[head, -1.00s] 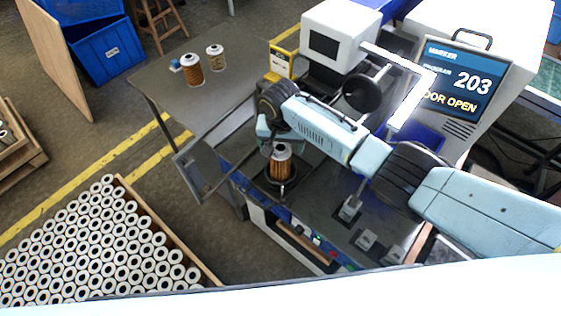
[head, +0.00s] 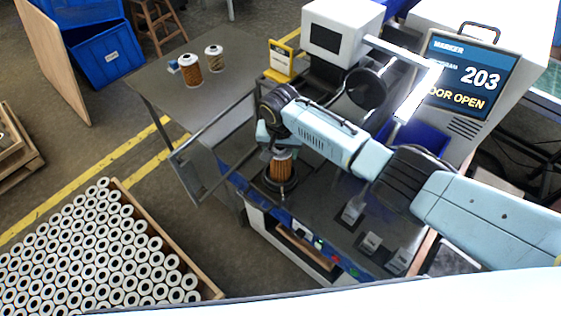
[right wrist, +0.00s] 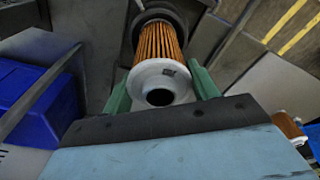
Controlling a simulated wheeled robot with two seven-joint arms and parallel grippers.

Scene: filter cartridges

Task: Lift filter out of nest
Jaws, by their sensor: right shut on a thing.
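The filter (head: 281,168) has orange-brown pleats and stands upright in the dark round nest (head: 272,190) on the machine's bench. In the right wrist view the filter (right wrist: 160,50) shows its white end cap with a dark centre hole, and its far end meets the dark ring of the nest (right wrist: 193,12). My right gripper (head: 275,145) is over the filter's top and hides its cap in the head view. Its green fingers are on either side of the white cap, shut on the filter. My left gripper is not in view.
The marking machine's screen (head: 463,75) reads "DOOR OPEN". The marker head (head: 341,30) stands behind my arm. Two more filters (head: 190,70) (head: 214,58) stand on the grey table at the back left. A crate of many white-capped filters (head: 165,240) is at front left.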

